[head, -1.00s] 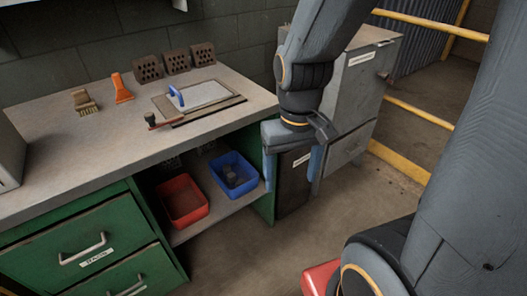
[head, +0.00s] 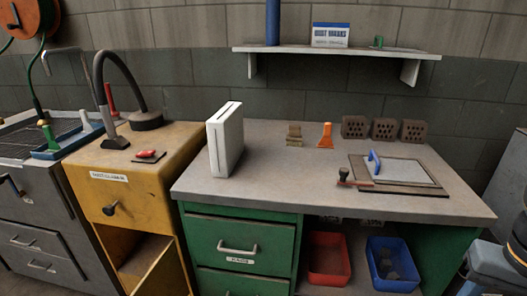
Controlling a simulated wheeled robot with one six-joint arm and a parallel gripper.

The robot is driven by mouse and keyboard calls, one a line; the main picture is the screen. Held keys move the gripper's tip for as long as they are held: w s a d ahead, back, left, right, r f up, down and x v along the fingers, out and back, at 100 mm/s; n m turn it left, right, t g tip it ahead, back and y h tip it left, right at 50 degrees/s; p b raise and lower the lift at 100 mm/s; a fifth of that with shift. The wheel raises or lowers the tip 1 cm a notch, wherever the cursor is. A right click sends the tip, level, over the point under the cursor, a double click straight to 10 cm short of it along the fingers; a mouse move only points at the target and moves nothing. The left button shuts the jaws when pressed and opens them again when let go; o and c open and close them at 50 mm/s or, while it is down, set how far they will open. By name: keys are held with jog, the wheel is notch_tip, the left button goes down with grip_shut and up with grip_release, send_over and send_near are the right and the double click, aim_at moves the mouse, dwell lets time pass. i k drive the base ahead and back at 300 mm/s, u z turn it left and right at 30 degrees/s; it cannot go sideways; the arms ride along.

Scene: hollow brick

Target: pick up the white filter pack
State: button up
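A white upright slab-like box (head: 225,140) with a dark slot along its top stands at the left end of the grey workbench top (head: 275,180). It is the only large white pack on the bench, and I cannot read a label on it. My gripper (head: 492,264) shows only in part at the lower right edge, far from the white box and in front of the bench's right end. Its fingertips are cut off by the frame, so I cannot tell how wide it is.
Below are red (head: 329,280) and blue (head: 378,284) bins. A yellow cabinet (head: 150,185) adjoins at left. A shelf (head: 330,49) hangs above.

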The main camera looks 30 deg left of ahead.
aim_at(225, 131)
jog(key=u, duration=1.85)
jog(key=k, duration=0.95)
jog(key=u, duration=1.15)
jog(key=i, duration=1.2)
jog(key=z, duration=0.8)
jog(key=i, duration=0.7)
jog(key=z, duration=0.9)
